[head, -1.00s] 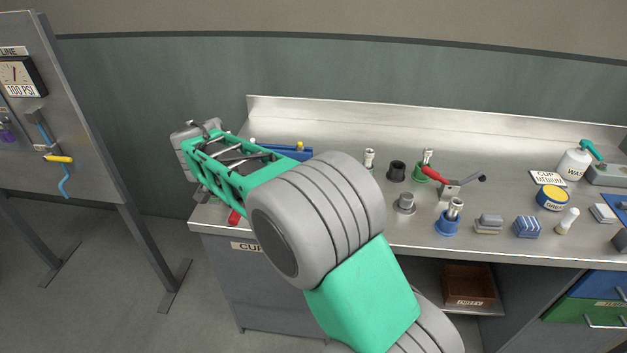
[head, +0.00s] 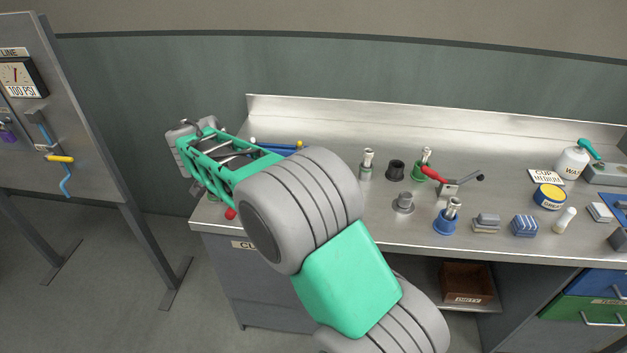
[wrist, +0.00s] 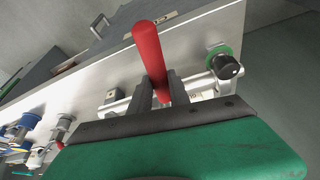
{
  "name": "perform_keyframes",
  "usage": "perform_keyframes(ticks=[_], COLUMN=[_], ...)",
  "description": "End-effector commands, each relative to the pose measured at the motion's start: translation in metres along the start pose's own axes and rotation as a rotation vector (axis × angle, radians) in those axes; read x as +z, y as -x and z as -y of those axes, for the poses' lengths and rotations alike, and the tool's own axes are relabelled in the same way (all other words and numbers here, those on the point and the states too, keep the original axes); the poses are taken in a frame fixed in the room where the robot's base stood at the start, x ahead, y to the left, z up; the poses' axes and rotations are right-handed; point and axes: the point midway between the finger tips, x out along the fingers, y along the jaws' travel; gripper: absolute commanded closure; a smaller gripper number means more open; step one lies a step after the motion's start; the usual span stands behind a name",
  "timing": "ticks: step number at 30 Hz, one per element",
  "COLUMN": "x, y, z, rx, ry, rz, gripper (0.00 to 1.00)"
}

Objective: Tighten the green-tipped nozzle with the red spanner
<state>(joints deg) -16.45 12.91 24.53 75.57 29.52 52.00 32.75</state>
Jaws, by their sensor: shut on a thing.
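The red spanner shows in the wrist view as a red handle (wrist: 148,50) standing between the two dark fingers of my gripper (wrist: 161,86), which is shut on it. The spanner's jaw end is hidden behind my gripper. A silver pipe-like fitting runs behind the fingers and ends at the right in a dark and silver nozzle end (wrist: 224,66) beside a green ring (wrist: 218,49). I cannot tell whether the spanner touches it. In the head view my arm covers the nozzle, and only the red handle end (head: 231,213) shows below it at the bench's left end.
A gauge panel (head: 60,120) stands at the left, with a floor gap before the bench.

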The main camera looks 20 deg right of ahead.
Motion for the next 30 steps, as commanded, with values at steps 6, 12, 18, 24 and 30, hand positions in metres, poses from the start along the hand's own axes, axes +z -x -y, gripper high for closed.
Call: perform_keyframes(ticks=[6, 12, 18, 24, 30], x=[-0.001, -0.004, -0.008, -0.011, -0.014], y=[0.001, 0.0, -0.001, -0.002, -0.003], z=[0.001, 0.003, 0.005, 0.007, 0.009], rx=[-0.001, 0.005, 0.012, 0.019, 0.027], ry=[-0.001, -0.017, -0.035, -0.055, -0.072], rz=[-0.001, -0.001, 0.0, -0.001, 0.0], gripper=[1.0, 1.0, 1.0, 1.0, 1.0])
